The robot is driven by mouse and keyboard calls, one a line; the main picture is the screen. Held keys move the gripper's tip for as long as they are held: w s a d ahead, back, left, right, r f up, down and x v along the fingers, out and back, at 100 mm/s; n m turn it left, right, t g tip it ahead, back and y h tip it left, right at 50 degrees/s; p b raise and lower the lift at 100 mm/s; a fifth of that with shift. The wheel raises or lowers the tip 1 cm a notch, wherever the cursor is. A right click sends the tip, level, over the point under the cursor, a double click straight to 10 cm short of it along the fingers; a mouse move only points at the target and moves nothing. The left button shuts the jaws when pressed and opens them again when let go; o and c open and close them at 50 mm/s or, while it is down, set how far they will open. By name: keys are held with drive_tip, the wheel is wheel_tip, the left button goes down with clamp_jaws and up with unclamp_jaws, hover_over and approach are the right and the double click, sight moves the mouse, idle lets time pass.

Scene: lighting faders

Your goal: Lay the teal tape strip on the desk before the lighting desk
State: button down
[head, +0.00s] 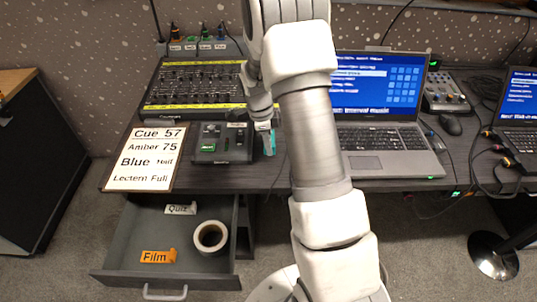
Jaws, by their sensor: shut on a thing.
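My gripper (263,125) is over the desk, just right of the small dark control box, and is shut on the teal tape strip (269,142). The strip hangs below the fingers; I cannot tell whether its lower end touches the desk. The lighting desk (195,84), a black panel with rows of faders and yellow strips along its edges, stands at the back left of the desk (262,175). My arm hides part of the desk to the right of the strip.
The control box (223,143) and a white cue sheet (146,157) lie before the lighting desk. A laptop (378,130) stands right of my arm. An open drawer (118,250) below holds a tape roll (210,237), an orange Film label (158,257) and a white Quiz label (180,208).

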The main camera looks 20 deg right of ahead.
drive_tip(key=shift+f, duration=1.95)
drive_tip(key=shift+f+b, duration=0.1)
drive_tip(key=shift+b, duration=0.25)
drive_tip(key=shift+f, duration=0.15)
drive_tip(key=c, duration=0.9)
unclamp_jaws()
drive_tip(key=shift+r, duration=0.2)
